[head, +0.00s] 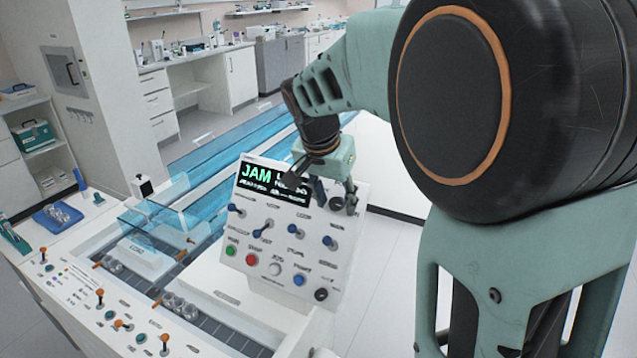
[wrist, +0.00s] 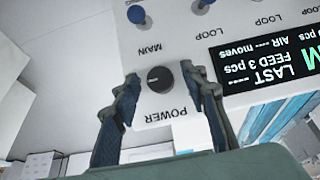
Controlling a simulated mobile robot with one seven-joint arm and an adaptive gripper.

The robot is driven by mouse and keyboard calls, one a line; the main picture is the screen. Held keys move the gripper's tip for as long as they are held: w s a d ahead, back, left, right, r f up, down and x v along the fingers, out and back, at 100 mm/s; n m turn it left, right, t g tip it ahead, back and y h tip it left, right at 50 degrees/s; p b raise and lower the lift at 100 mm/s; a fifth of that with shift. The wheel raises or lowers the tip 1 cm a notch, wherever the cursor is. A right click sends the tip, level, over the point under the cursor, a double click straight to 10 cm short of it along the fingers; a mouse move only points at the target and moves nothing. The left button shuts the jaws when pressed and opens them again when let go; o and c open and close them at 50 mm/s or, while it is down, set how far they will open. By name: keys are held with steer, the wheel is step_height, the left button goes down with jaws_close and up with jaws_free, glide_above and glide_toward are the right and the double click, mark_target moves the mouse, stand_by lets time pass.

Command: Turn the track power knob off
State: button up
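The power knob is a round black knob (wrist: 160,79) on the white control panel (head: 290,235), with the word POWER beside it in the wrist view. It is at the panel's upper right corner in the head view, partly hidden by my gripper (head: 335,190). In the wrist view my gripper (wrist: 163,84) is open, with one finger on each side of the knob. A gap shows between the knob and each finger. A faint light mark shows on the knob's face, but I cannot tell its setting for sure.
The panel's screen (head: 270,185) reads JAM. Open floor (head: 385,255) lies to the right.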

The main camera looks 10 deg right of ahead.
steer(key=shift+c, duration=0.4)
jaws_close()
steer(key=n+h+p, duration=0.1)
steer(key=n+g+h+p, duration=0.1)
steer(key=shift+w+a+n, duration=0.1)
steer(key=shift+a+n, duration=0.1)
steer(key=shift+n, duration=0.2)
steer(key=n+h, duration=0.1)
steer(key=n, duration=0.1)
steer(key=n+g+h, duration=0.1)
steer(key=h, duration=0.1)
steer(key=shift+w+a+f+n+p, duration=0.1)
steer(key=shift+a+f+n+p, duration=0.1)
steer(key=shift+n+p, duration=0.2)
steer(key=n+h, duration=0.3)
steer(key=shift+a+f, duration=0.1)
steer(key=shift+f+n+t+h+b, duration=0.1)
steer(key=shift+n+t+h+b, duration=0.2)
steer(key=shift+n+h, duration=0.5)
steer(key=shift+n+t+h+b, duration=0.2)
steer(key=shift+n+t+h, duration=0.1)
steer(key=shift+n, duration=0.9)
